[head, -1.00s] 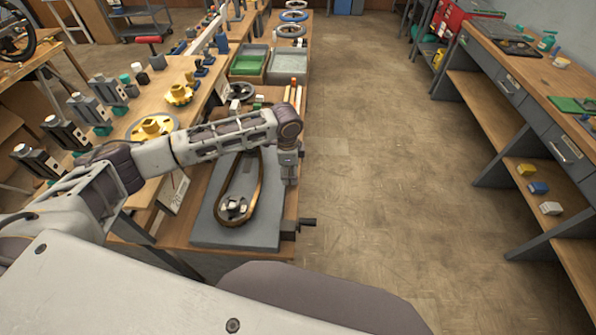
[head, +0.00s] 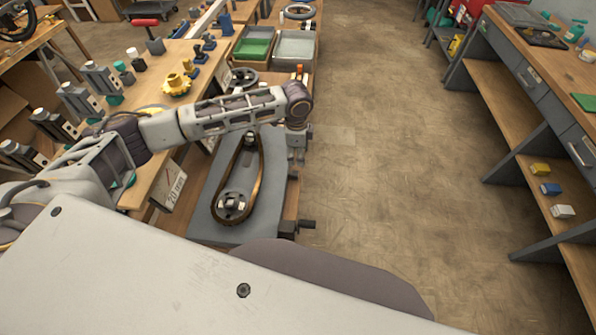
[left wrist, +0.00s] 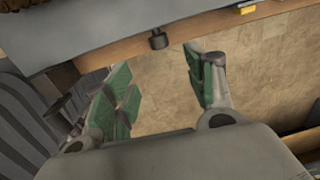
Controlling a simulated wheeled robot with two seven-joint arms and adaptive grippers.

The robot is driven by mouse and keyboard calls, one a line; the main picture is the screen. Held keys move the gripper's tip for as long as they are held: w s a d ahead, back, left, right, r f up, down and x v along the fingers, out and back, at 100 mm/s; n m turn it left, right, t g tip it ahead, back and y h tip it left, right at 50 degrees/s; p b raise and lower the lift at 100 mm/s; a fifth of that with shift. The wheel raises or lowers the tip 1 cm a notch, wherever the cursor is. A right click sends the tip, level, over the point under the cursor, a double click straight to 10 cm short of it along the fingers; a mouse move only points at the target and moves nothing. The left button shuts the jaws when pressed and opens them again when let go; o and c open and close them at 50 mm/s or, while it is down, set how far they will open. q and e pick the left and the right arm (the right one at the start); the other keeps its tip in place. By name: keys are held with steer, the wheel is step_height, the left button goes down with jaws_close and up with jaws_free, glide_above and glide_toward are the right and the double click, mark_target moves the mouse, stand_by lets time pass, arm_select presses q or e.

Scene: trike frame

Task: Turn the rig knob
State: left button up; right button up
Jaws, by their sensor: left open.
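The rig is a grey plate (head: 208,229) on the bench, with a chain loop (head: 263,172) around two sprockets. The rig knob (head: 306,225) is a small dark knob sticking out from the rig's near right edge, over the floor. In the left wrist view the knob (left wrist: 158,39) shows beyond the fingers, at the bench edge. My left gripper (head: 297,157) hangs pointing down by the rig's right edge, farther back than the knob and apart from it. Its green-padded fingers (left wrist: 165,98) are spread and empty. My right gripper is not in view.
A green tray (head: 236,47) and a grey tray (head: 312,48) stand farther back on the bench. A row of grey fixtures (head: 80,100) stands at the left. The floor (head: 400,170) right of the rig is clear, up to a shelved workbench (head: 505,85).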

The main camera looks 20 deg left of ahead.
mark_target(297, 172)
arm_select(q)
steer(key=shift+w+a+f+p, duration=0.1)
steer(key=shift+f+p, duration=0.2)
steer(key=shift+f, duration=2)
steer(key=shift+w+d+f+p, duration=0.15)
steer(key=shift+f+p, duration=0.15)
steer(key=shift+f, duration=2)
steer(key=shift+w+a+f+p, duration=0.15)
steer(key=shift+f+p, duration=0.15)
steer(key=shift+f, duration=2)
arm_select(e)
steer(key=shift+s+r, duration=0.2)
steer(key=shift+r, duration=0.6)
arm_select(q)
steer(key=c, duration=1)
steer(key=shift+c, duration=0.2)
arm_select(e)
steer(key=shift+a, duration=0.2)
arm_select(q)
steer(key=shift+w+g, duration=0.15)
steer(key=shift+g, duration=0.55)
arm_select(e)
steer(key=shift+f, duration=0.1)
